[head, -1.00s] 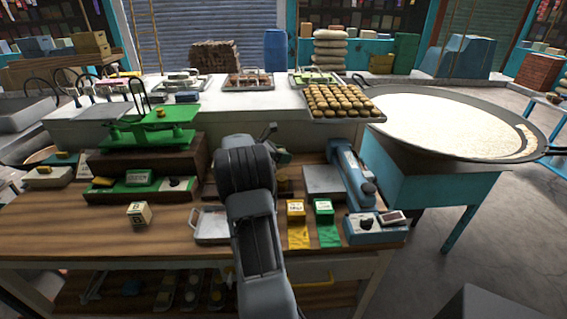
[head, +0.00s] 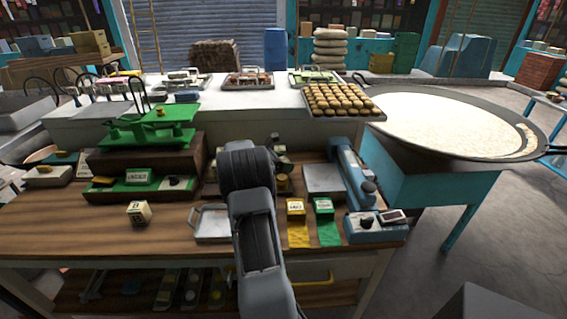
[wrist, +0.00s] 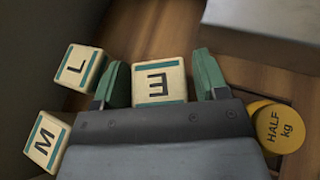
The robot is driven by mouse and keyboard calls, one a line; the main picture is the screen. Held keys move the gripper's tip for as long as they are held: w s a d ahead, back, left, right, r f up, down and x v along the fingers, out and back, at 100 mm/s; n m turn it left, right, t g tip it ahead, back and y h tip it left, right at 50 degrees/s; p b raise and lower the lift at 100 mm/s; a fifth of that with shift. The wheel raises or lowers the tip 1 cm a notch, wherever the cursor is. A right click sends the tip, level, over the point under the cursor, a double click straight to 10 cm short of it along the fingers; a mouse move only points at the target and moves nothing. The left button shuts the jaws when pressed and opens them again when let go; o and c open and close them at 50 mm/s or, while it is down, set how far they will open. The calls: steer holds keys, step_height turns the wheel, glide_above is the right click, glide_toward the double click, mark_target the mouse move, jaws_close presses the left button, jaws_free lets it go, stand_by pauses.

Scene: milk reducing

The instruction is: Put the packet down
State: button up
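In the wrist view a cream packet (wrist: 160,80) with a dark letter, like a turned E, and teal bands sits between the two green fingers of my gripper (wrist: 161,82). The fingers stand close along its two sides, and it looks larger than the other packets. Whether its underside touches anything is hidden. Two similar packets lie to the left, one marked L (wrist: 80,68) and one marked M (wrist: 45,140). In the head view my arm hides most of the gripper and the held packet.
A yellow half-kilogram weight (wrist: 279,128) is close to the right of my gripper. A grey metal surface (wrist: 265,20) is at the upper right.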

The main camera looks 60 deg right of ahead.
steer(key=shift+o, duration=0.4)
steer(key=shift+r, duration=0.15)
steer(key=shift+w+a+r, duration=0.1)
steer(key=shift+a+r, duration=0.05)
steer(key=v, duration=1.1)
steer(key=shift+w+a+r, duration=0.15)
steer(key=shift+a, duration=0.2)
steer(key=a+t, duration=0.1)
steer(key=a, duration=0.2)
steer(key=a+m+t+y, duration=0.1)
steer(key=a, duration=0.1)
steer(key=a+r+m, duration=0.1)
steer(key=a, duration=0.2)
steer(key=shift+a+r+t+y, duration=0.1)
steer(key=shift+a+t+y, duration=0.2)
steer(key=shift+t+y, duration=0.1)
steer(key=s+a+f+m+t+y, duration=0.1)
steer(key=s+a+m+t+y, duration=0.1)
steer(key=a, duration=0.8)
steer(key=s+a+f+m+t+y, duration=0.1)
steer(key=s+a+m+t+y, duration=0.2)
steer(key=a, duration=0.8)
steer(key=s+a+f+m+t+y, duration=0.1)
steer(key=s+a+m+y, duration=0.3)
steer(key=a, duration=0.7)
steer(key=s+t, duration=0.1)
steer(key=s, duration=0.1)
steer(key=shift+s+f+m+t+y, duration=0.15)
steer(key=shift+s+m+t+y, duration=0.15)
steer(key=shift+t+y, duration=0.1)
